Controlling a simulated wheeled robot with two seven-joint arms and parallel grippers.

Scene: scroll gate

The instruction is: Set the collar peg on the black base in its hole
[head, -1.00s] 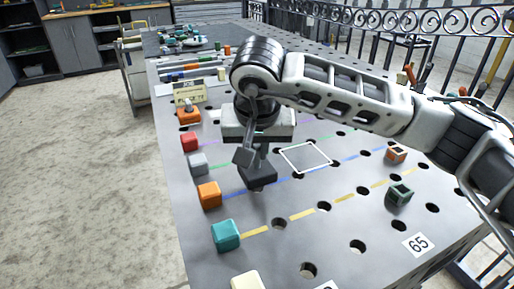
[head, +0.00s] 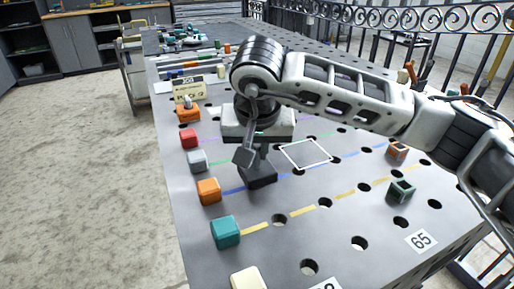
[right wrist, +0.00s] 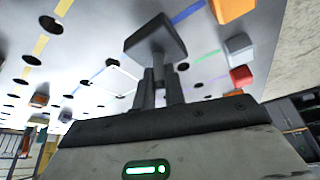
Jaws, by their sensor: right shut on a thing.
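My right gripper (head: 257,158) is shut on the upright post of the peg with the black base (head: 261,177). In the right wrist view, the fingers (right wrist: 160,88) close around the post, and the square black base (right wrist: 155,40) is at its far end. The base is over or on the grey perforated table (head: 290,245), left of a white outlined square (head: 305,154). I cannot tell whether it touches the tabletop. The collar is not clearly visible. Which hole belongs to it cannot be read. My left gripper is not in view.
Coloured cubes line the left edge: red (head: 188,138), grey (head: 197,161), orange (head: 208,191) and teal (head: 225,232). A dark green hollow block (head: 402,191) and a brown one (head: 397,151) stand at right. An orange block (head: 187,113) stands by a sign. Open holes dot the table.

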